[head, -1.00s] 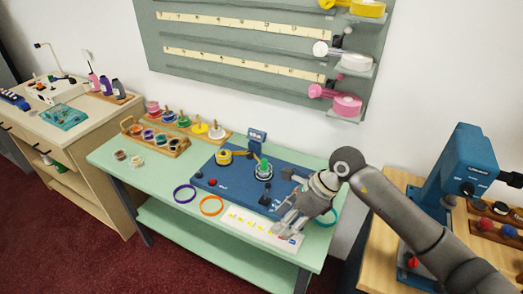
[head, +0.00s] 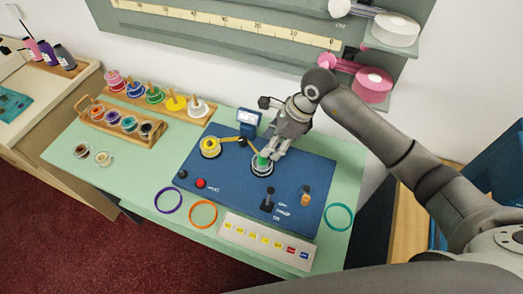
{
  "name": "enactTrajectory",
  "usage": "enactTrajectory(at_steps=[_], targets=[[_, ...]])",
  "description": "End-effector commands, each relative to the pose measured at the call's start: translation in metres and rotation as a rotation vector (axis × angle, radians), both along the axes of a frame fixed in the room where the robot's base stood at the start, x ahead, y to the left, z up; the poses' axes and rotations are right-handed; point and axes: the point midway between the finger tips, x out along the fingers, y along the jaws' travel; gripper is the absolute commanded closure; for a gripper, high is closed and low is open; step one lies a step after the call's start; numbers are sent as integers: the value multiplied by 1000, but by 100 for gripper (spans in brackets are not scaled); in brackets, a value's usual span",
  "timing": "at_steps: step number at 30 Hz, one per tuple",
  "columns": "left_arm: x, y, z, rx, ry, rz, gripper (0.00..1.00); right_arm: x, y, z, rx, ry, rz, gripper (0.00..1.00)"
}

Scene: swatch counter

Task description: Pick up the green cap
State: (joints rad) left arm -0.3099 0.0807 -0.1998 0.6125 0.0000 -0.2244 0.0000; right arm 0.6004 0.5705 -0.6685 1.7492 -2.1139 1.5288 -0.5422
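The green cap (head: 262,162) stands upright in a round pale holder on the blue machine board (head: 229,176). My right gripper (head: 271,154) has come down over it from the upper right, its fingertips close to the upper part of the cap. The fingers partly cover the cap, so I cannot tell whether they touch it or are closed on it. My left gripper is not in view.
A yellow disc (head: 210,147) and a small display (head: 249,119) are on the board near the cap. A black lever (head: 268,199) stands in front. Wooden racks of coloured spools (head: 128,124) are at the left. Purple (head: 168,200), orange (head: 203,214) and teal rings (head: 339,217) lie on the counter.

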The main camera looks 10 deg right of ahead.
Motion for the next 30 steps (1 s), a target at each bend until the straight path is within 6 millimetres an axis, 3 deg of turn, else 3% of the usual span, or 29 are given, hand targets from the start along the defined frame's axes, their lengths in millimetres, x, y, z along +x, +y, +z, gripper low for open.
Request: enactTrajectory(at_steps=[3,6,16,21,28,30], targets=[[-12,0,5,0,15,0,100,2,6,-13,2,2,-1,53],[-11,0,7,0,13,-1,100,3,8,-19,0,0,0,53],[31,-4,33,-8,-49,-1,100,6,21,-53,3,3,-2,53],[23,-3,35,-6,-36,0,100,8,26,-66,1,0,-1,53],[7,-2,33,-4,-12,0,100,8,26,-69,0,-1,0,53],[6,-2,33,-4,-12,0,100,9,26,-69,0,-1,0,59]])
